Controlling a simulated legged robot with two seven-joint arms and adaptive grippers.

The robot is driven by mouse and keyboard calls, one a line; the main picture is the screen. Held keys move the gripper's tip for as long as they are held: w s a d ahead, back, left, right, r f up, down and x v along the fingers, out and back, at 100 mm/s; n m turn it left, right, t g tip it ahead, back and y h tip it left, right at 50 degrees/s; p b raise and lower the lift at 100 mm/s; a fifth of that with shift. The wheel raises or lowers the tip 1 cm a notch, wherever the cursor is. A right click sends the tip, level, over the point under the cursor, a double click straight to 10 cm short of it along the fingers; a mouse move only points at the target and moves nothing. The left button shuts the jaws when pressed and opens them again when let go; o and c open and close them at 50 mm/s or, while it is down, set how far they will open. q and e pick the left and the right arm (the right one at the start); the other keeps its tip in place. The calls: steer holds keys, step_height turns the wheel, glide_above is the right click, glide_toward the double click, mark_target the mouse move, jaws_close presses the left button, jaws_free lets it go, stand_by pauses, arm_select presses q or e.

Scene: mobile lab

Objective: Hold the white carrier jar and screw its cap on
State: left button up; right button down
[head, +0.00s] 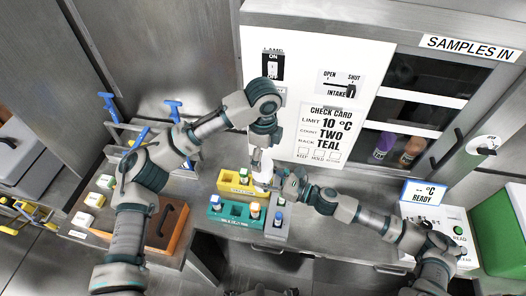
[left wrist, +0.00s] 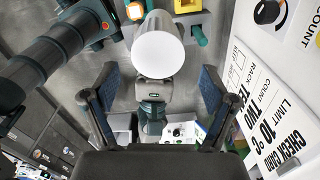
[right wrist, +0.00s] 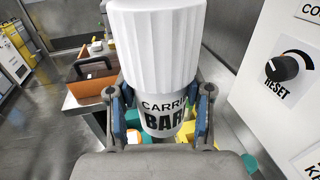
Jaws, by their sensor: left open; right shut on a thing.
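The ribbed white cap (right wrist: 152,45) sits on top of the jar; I cannot tell how tightly. In the head view the jar and cap (head: 262,166) show small above the racks. My left gripper (left wrist: 155,95) is open and empty. The cap's round top (left wrist: 158,54) shows in the left wrist view, beyond the open fingers. In the head view the left gripper (head: 260,143) is just above the cap.
A yellow rack (head: 232,188) and a teal rack (head: 228,213) with small vials stand below the jar. An orange-brown box (head: 170,228) is at left. The check-card panel (head: 325,130) rises close behind. The bench at right front (head: 335,240) has free room.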

mark_target(263, 164)
arm_select(q)
steer(key=n, duration=0.5)
steer(key=shift+r, duration=0.1)
steer(key=n, duration=0.7)
steer(key=shift+r, duration=0.1)
steer(key=n, duration=0.3)
steer(key=shift+n, duration=0.3)
steer(key=shift+f, duration=3.95)
